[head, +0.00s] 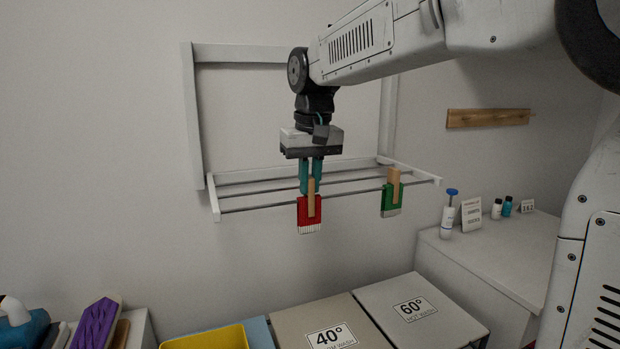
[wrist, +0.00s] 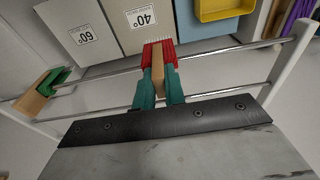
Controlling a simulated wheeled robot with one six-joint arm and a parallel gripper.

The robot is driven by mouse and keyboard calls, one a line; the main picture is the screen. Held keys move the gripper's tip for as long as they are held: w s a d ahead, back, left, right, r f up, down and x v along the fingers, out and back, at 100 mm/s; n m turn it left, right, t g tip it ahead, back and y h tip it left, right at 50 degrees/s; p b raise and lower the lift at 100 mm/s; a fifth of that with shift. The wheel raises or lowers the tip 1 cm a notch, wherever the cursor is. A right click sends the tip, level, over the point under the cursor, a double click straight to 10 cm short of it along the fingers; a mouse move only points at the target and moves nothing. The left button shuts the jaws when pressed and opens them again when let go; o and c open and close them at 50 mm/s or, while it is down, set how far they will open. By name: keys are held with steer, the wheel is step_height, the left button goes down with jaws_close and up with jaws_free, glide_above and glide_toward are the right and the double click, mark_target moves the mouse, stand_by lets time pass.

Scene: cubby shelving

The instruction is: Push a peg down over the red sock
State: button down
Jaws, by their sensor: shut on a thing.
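The red sock (head: 309,222) hangs over the front rail of the wall drying rack (head: 250,208), its pale fringed end down. A wooden peg (head: 311,197) stands upright at the sock, overlapping its upper part. My gripper (head: 312,188) has teal fingers and is shut on this peg from above. In the wrist view the peg (wrist: 157,78) lies between the two fingers (wrist: 158,90), with the red sock (wrist: 158,50) just beyond them. I cannot tell how far down the peg sits over the sock and rail.
A green sock (head: 391,200) with a wooden peg (head: 393,177) hangs further right on the same rail. Below are bins labelled 40° (head: 325,322) and 60° (head: 408,300), and a yellow tub (head: 210,338). A counter (head: 490,250) with bottles stands right. The rail between the socks is clear.

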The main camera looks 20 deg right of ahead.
steer(key=c, duration=1.4)
jaws_free()
steer(key=r, duration=0.7)
steer(key=shift+s+r, duration=0.4)
steer(key=s+d+f, duration=0.1)
steer(key=s+f, duration=0.5)
steer(key=s, duration=0.3)
steer(key=s+d+f, duration=0.1)
steer(key=s+f, duration=0.6)
steer(key=s, duration=0.3)
steer(key=s+d+f, duration=0.1)
steer(key=s+f, duration=0.6)
steer(key=s, duration=0.3)
steer(key=shift+d+f, duration=0.1)
steer(key=shift+f, duration=0.1)
